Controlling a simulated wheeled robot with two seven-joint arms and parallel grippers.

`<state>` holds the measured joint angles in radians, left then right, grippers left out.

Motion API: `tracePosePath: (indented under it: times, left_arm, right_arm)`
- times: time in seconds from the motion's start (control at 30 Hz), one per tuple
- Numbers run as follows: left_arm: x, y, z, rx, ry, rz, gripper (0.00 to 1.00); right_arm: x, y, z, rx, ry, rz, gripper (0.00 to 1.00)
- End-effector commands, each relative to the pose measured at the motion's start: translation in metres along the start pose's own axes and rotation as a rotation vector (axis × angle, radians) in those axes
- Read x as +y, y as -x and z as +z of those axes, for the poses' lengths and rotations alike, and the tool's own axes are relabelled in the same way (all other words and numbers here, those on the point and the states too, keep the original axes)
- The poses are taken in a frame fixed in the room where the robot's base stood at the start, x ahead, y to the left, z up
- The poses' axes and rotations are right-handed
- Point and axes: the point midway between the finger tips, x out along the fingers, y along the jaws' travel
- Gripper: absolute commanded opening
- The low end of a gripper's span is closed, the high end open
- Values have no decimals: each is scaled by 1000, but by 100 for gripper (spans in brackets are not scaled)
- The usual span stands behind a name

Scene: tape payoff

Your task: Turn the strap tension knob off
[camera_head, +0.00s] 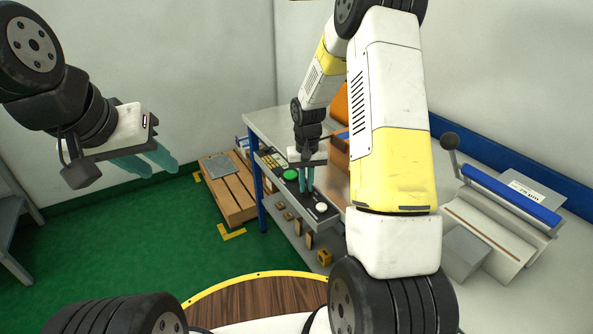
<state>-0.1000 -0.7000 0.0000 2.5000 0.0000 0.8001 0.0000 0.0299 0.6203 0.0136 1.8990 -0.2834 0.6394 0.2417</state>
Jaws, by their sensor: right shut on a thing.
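A dark control panel (270,163) runs along the front edge of the workbench, with a large green button (290,174) and a small white round part (321,208) near its right end. My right gripper (306,190) points down at the panel between these two, with its teal fingers shut on a small part there. The fingers hide that part, which seems to be the strap tension knob; its setting cannot be seen. My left gripper (164,166) is in the air at the left, far from the panel, its teal fingers apart and empty.
My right arm covers much of the bench. A grey machine with a blue bar (512,194) and a lever with a dark ball (449,142) stands at the right. A wooden pallet (229,195) lies on the green floor. Small boxes sit on the shelf below the bench.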

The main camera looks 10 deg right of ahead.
Motion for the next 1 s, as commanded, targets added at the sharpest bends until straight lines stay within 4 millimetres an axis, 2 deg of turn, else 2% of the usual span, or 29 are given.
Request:
tracePosePath:
  times: [0.3,0.33,0.43,0.77,0.87,1.0]
  left_arm:
    - [0,0,0,0,0,0,33]
    - [0,0,0,0,0,0,33]
    - [0,0,0,0,0,0,33]
    - [0,0,0,0,0,0,33]
    - [0,0,0,0,0,0,33]
    - [0,0,0,0,0,0,33]
  right_arm:
    - [0,1,-1,3,4,1,0]
    - [0,1,-1,3,4,1,12]
    - [0,1,-1,3,4,1,32]
    - [0,2,0,2,2,0,32]
    - [0,10,-2,5,2,0,32]
    - [0,34,-2,6,1,0,32]
